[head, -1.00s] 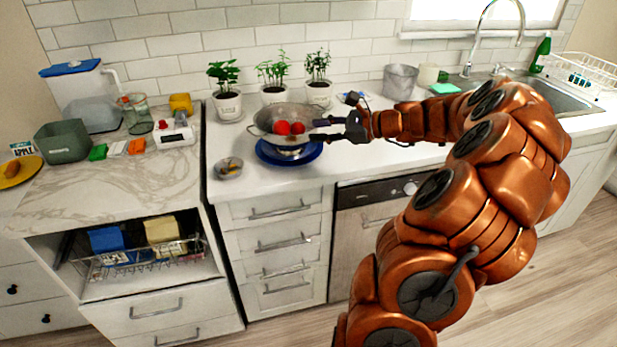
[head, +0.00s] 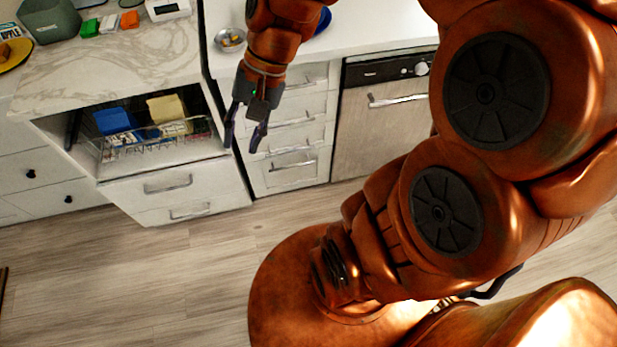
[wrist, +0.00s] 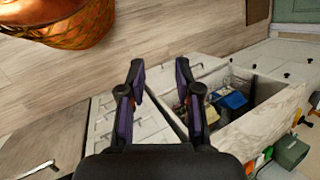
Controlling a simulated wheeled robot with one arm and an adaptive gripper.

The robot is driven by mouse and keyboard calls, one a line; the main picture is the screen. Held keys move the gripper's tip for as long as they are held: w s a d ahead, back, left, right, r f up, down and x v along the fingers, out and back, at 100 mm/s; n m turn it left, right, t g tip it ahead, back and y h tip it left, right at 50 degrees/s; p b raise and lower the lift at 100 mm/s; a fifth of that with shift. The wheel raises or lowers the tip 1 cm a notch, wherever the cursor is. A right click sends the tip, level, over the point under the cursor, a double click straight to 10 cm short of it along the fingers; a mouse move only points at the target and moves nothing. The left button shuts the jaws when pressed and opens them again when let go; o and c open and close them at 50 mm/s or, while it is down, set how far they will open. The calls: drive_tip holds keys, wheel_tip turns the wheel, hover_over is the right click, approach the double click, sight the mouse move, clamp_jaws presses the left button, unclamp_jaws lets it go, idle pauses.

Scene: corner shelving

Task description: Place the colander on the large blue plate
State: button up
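Only the edge of the large blue plate (head: 323,20) shows in the head view, on the white counter behind my arm. The colander is not visible now; the spot is cut off by the frame top and my arm. My gripper (head: 241,147) hangs down in front of the drawers, below counter height. It is open with nothing between its fingers; the wrist view shows the fingers (wrist: 158,80) apart and empty.
A small bowl (head: 229,41) with small items stands on the counter's left. A low open cabinet holds a wire rack (head: 165,143) with a blue and a yellow item. A dishwasher (head: 370,130) is to the right. The wood floor (head: 140,270) is clear.

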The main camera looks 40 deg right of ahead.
drive_tip(key=s+d+f+n+h, duration=0.1)
drive_tip(key=s+d+n+h, duration=0.1)
drive_tip(key=s, duration=0.4)
drive_tip(key=s+d+f+n+g+h, duration=0.1)
drive_tip(key=s+d+f+n+h, duration=0.1)
drive_tip(key=s, duration=0.5)
drive_tip(key=n+h, duration=0.1)
drive_tip(key=n, duration=0.1)
drive_tip(key=shift+n+g+h, duration=0.3)
drive_tip(key=shift+n, duration=0.1)
drive_tip(key=shift+s, duration=0.1)
drive_tip(key=shift+r+p, duration=0.9)
drive_tip(key=shift+r, duration=0.05)
